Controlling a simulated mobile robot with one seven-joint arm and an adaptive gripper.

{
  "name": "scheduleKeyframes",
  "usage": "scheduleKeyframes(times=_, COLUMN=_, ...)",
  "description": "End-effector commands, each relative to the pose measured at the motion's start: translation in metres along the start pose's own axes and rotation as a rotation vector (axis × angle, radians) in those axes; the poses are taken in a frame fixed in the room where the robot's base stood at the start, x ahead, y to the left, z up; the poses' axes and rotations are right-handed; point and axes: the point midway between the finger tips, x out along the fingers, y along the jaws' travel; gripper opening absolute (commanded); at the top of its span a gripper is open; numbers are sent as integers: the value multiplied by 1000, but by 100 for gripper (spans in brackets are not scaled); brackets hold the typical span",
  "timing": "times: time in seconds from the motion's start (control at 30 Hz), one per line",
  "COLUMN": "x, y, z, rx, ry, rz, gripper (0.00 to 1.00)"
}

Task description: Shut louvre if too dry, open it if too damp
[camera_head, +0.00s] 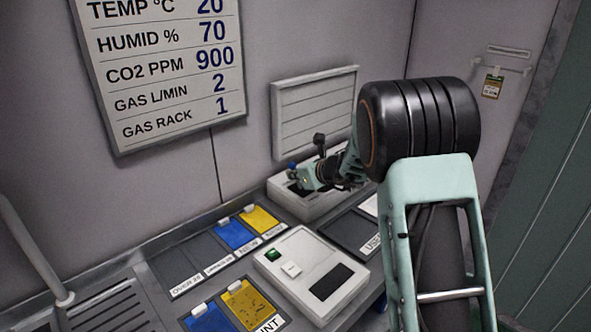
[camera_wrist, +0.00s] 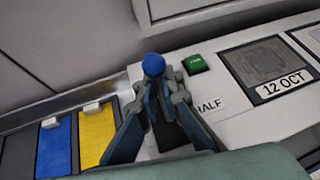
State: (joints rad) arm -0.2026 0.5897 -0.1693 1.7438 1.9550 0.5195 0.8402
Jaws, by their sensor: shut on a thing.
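The reading board (camera_head: 165,65) on the wall shows humid 70 %, temp 20, CO2 900, gas 2 and gas rack 1. The white slatted louvre (camera_head: 315,110) is on the wall right of it; its slats look nearly flat. Below it is a white control box (camera_head: 322,205). My gripper (camera_head: 308,179) is at this box, shut on the blue-knobbed lever. The blue knob (camera_wrist: 153,65) shows between my fingertips in the wrist view, above a dark slot. A "HALF" label (camera_wrist: 209,105) is beside the slot, partly hidden by my finger. A green button (camera_wrist: 196,64) is behind it.
Blue cards (camera_head: 235,234) and yellow cards (camera_head: 260,219) lie in trays on the bench. A white device (camera_head: 305,265) with a green button and dark window stands nearer. A "12 OCT" panel (camera_wrist: 270,65) is to the right in the wrist view. A tag (camera_head: 493,86) hangs on the right wall.

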Motion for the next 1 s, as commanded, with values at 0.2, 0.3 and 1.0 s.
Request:
scheduleKeyframes(times=0.2, x=0, y=0, z=0, rx=-1, ry=3, rz=-1, gripper=0)
scheduleKeyframes(times=0.3, x=0, y=0, z=0, rx=-1, ry=3, rz=-1, gripper=0)
scheduleKeyframes(times=1.0, x=-13, y=-1, z=1, rx=0, ry=1, rz=-2, gripper=24)
